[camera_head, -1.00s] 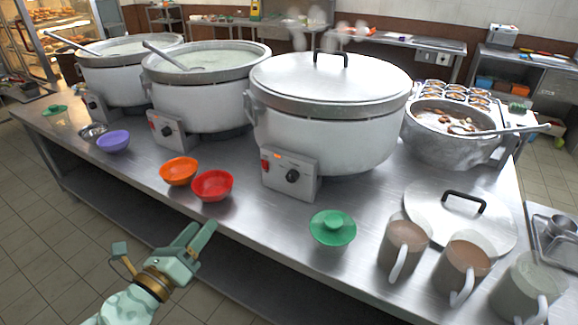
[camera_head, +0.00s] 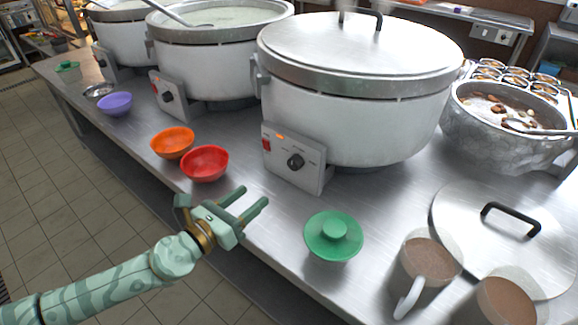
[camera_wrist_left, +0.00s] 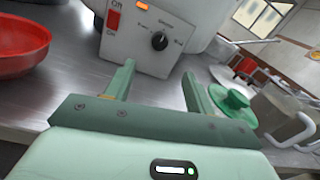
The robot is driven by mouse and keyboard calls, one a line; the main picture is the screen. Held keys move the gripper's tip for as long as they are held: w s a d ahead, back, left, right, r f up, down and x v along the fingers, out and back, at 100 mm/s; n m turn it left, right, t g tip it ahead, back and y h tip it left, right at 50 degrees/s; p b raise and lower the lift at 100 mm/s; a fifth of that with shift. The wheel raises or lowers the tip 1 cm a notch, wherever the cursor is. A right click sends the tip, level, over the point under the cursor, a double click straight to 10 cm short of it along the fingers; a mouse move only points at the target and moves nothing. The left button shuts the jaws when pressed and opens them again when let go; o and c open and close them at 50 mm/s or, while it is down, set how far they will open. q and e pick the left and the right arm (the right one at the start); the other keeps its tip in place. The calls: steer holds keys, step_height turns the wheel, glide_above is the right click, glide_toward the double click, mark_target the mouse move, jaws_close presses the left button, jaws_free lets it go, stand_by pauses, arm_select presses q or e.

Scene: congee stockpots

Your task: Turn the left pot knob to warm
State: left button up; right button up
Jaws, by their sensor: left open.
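Three white pots stand in a row, each with a front control box: a far left pot (camera_head: 122,38), a middle open pot (camera_head: 215,62) with a dark knob (camera_head: 168,97), and a large lidded pot (camera_head: 350,112). The lidded pot's box (camera_head: 310,178) has a black knob (camera_head: 296,161), a red switch (camera_head: 266,144) and a lit orange lamp (camera_head: 280,135). This knob (camera_wrist_left: 160,40) also shows in the left wrist view, ahead of the fingertips. My left gripper (camera_head: 253,196) is open and empty, in front of and below that knob, not touching it. My right gripper is not in view.
A red bowl (camera_head: 205,164) and an orange bowl (camera_head: 172,143) sit left of the gripper. A green lidded bowl (camera_head: 333,237) and a brown-filled cup (camera_head: 428,262) stand to the right. A loose lid (camera_head: 470,225) lies behind the cups.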

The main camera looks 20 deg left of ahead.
mark_target(292, 165)
arm_select(q)
steer(key=x, duration=1.3)
steer(key=shift+w+f, duration=0.1)
steer(key=shift+w, duration=0.05)
steer(key=c, duration=1)
